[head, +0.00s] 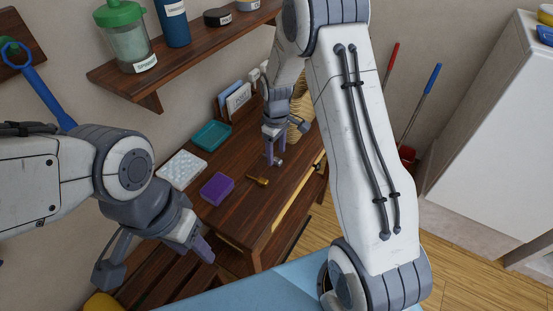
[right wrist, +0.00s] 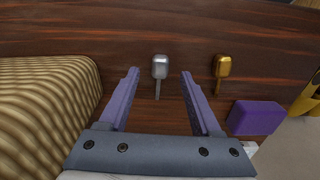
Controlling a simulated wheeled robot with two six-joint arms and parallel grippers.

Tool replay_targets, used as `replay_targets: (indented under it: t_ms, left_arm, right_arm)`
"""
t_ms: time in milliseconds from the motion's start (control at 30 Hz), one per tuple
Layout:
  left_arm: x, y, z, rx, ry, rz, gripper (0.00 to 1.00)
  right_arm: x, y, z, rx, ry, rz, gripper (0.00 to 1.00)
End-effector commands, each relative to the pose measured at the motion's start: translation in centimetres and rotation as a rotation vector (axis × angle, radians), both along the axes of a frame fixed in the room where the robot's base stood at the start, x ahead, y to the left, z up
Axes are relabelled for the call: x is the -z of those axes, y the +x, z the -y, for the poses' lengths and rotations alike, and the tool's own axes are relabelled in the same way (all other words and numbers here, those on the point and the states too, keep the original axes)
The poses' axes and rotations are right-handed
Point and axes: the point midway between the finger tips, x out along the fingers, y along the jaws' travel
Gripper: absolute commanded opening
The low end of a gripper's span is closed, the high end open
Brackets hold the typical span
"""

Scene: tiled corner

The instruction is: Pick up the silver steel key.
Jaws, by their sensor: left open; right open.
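The silver steel key (right wrist: 160,68) lies on the dark wooden table, its rounded head away from my wrist and its thin shaft toward it. In the right wrist view it shows between the two purple fingertips of my right gripper (right wrist: 160,76), which is open and empty. A gap shows on either side of the key. In the head view my right gripper (head: 274,160) points down over the table, and a small silver piece of the key (head: 281,161) shows by its fingertips. My left gripper (head: 158,262) is open and empty, low at the left, away from the key.
A gold key (right wrist: 223,66) lies right of the silver one; it also shows in the head view (head: 258,181). A purple block (head: 216,187), a white textured pad (head: 182,169) and a teal tray (head: 211,135) lie to its left. A ribbed tan object (right wrist: 45,105) stands close to my right gripper.

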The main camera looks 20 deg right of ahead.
Motion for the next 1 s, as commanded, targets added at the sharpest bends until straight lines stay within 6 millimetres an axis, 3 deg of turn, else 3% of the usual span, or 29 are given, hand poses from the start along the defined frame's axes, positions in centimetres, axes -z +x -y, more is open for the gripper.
replay_targets:
  t_ms: [167, 400, 433, 567, 600, 1000]
  left_arm:
    - [-0.4, 0.0, 0.0, 0.0, 0.0, 0.0, 0.5]
    - [-0.4, 0.0, 0.0, 0.0, 0.0, 0.0, 0.5]
    - [-0.4, 0.0, 0.0, 0.0, 0.0, 0.0, 0.5]
    - [-0.4, 0.0, 0.0, 0.0, 0.0, 0.0, 0.5]
    - [-0.4, 0.0, 0.0, 0.0, 0.0, 0.0, 0.5]
    - [-0.2, 0.0, 0.0, 0.0, 0.0, 0.0, 0.5]
  right_arm:
    - [1.9, 0.0, 0.0, -0.001, 0.001, 0.001, 0.65]
    - [2.1, 0.0, 0.0, -0.001, 0.0, 0.004, 0.65]
    - [2.1, 0.0, 0.0, -0.001, 0.0, 0.004, 0.57]
    - [2.1, 0.0, 0.0, -0.001, 0.0, 0.004, 0.08]
    - [2.1, 0.0, 0.0, -0.001, 0.0, 0.004, 0.0]
    - [1.7, 0.0, 0.0, -0.001, 0.0, 0.004, 0.0]
